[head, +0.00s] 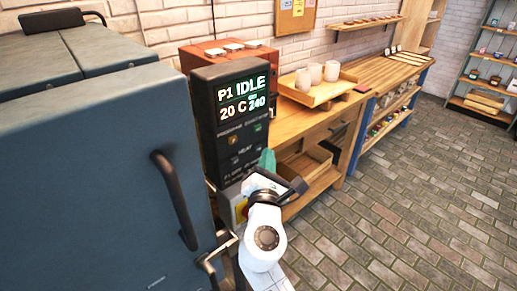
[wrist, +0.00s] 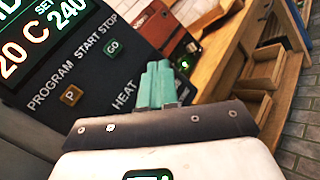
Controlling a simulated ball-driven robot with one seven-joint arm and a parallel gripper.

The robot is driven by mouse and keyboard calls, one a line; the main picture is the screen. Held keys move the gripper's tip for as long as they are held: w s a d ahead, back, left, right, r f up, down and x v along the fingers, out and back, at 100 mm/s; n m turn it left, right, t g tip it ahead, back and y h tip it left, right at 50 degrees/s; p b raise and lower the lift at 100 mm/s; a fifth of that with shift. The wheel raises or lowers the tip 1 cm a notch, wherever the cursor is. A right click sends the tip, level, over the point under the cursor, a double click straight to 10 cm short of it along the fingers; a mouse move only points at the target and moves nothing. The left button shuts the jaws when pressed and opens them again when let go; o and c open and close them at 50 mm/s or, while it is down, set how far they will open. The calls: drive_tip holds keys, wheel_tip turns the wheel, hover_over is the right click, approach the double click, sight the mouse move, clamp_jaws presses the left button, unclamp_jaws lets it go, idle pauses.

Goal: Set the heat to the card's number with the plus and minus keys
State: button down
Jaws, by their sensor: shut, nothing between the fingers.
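The control panel (head: 203,120) is a dark upright box beside the large blue-grey cabinet. Its display (head: 243,98) reads P1 IDLE, 20 C and SET 240. Below it are an orange P key (wrist: 71,95) under PROGRAM and a green GO key (wrist: 113,47) under START STOP. Two small keys flank the HEAT label in the head view, one at left (head: 235,160) and one at right (head: 257,148); their signs are too small to read. My gripper (wrist: 158,72) is shut and empty, its teal fingers over the panel just right of HEAT. No card with a readable number shows.
The blue-grey cabinet (head: 90,180) with a dark handle (head: 175,200) fills the left. A wooden bench (head: 300,122) behind the panel holds a tray (head: 322,95) with white cups. A pinboard (head: 297,20) hangs on the wall. The brick floor at right is clear.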

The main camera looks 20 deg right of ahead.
drive_tip(key=shift+w, duration=0.15)
drive_tip(key=shift+w, duration=0.25)
drive_tip(key=shift+w+a, duration=0.2)
drive_tip(key=shift+w, duration=0.15)
idle(0.6)
drive_tip(key=shift+s, duration=0.15)
drive_tip(key=shift+s+d, duration=0.2)
drive_tip(key=shift+s, duration=0.4)
drive_tip(key=s, duration=0.1)
drive_tip(key=s+d+p, duration=0.1)
drive_tip(key=s, duration=0.2)
drive_tip(key=shift+s+d, duration=0.3)
drive_tip(key=shift+s, duration=0.1)
idle(0.8)
